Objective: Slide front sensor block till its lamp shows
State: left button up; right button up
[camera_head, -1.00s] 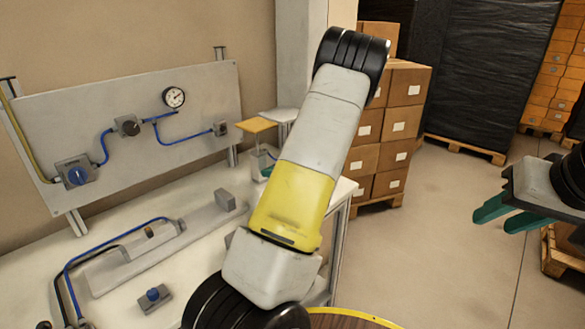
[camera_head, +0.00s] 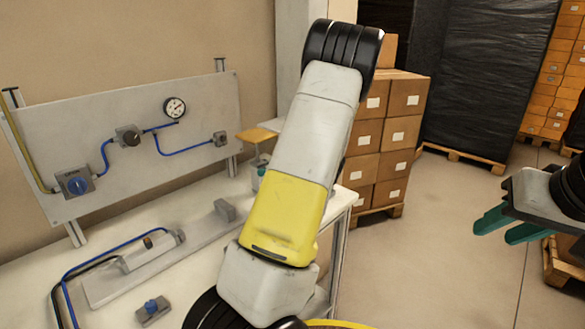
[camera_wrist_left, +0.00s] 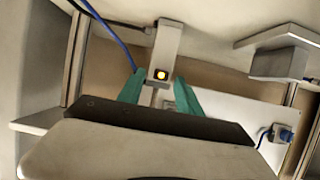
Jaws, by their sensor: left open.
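My left gripper (camera_wrist_left: 159,80) is open, with one green finger on each side of the block's lamp end. I cannot tell whether either finger touches it, nor whether this is the front sensor block. In the head view my left arm crosses the middle and its gripper is out of sight. A grey cylinder (camera_head: 130,258) with a small brownish piece on it lies on the bench. My right gripper (camera_head: 499,228) is open and empty at the right, away from the bench.
The white bench (camera_head: 190,268) holds a grey rail with an end block (camera_head: 224,210) and a blue-knobbed valve (camera_head: 152,311). Blue hoses run to the cylinder. A panel (camera_head: 75,130) with a gauge (camera_head: 174,107) stands behind.

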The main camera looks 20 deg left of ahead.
pick_arm(q)
jog(key=v, duration=0.7)
jog(key=shift+d, duration=0.35)
jog(key=shift+s+r, duration=0.1)
jog(key=shift+r, duration=0.05)
